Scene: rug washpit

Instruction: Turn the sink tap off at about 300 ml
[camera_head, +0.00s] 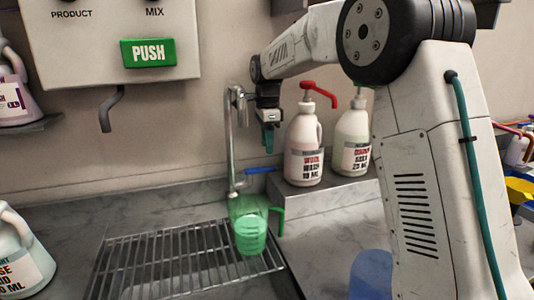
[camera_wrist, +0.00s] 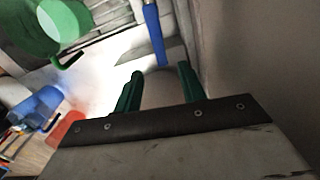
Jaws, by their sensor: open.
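The chrome sink tap (camera_head: 230,135) rises by the wall behind the metal grate. Its blue lever (camera_head: 260,170) sticks out to the right near its base, and also shows in the wrist view (camera_wrist: 153,35). A green translucent measuring jug (camera_head: 250,235) stands on the grate below the tap, handle to the right; it is at upper left in the wrist view (camera_wrist: 45,27). I cannot read its level or make out a stream. My gripper (camera_head: 268,143) is open and empty, green fingers pointing down above the lever. In the wrist view the lever lies beyond the fingertips (camera_wrist: 160,70), apart from them.
Two white pump bottles (camera_head: 304,150) (camera_head: 352,142) stand on a ledge right of the lever, close to my gripper. The metal grate (camera_head: 150,265) spans the front. A dispenser with a green PUSH button (camera_head: 148,53) hangs at upper left. A blue container (camera_head: 371,275) is at lower right.

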